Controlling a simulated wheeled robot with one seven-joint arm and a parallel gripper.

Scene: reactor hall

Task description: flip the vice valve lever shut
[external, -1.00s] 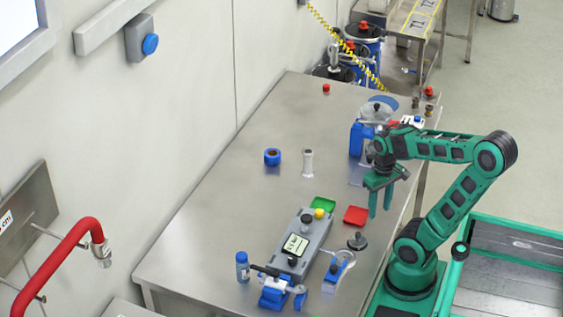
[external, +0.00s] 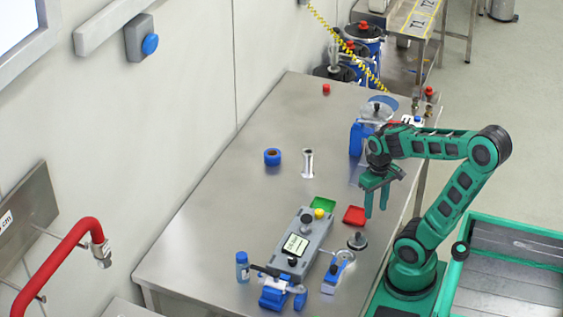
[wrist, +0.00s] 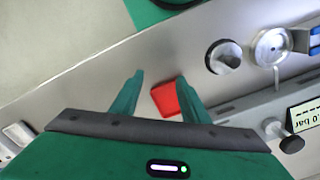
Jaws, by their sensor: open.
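A blue vice (external: 273,298) stands at the near end of the steel bench in the external view. A dark bar, which looks like the valve lever (external: 265,270), lies across its top. The lever's exact position is too small to tell. My gripper (external: 376,212) hangs fingers down over the right side of the bench, well behind and to the right of the vice, with nothing in it. In the wrist view my gripper (wrist: 160,78) has its fingers apart, with a red tray (wrist: 166,99) showing beyond them. The vice is not clearly visible there.
A grey gauge unit (external: 313,248) with a display and black knobs stands between my gripper and the vice. A blue-and-white bottle (external: 242,268) stands left of the vice. A black-knobbed disc (external: 357,241) and a green tray (external: 324,204) are nearby.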

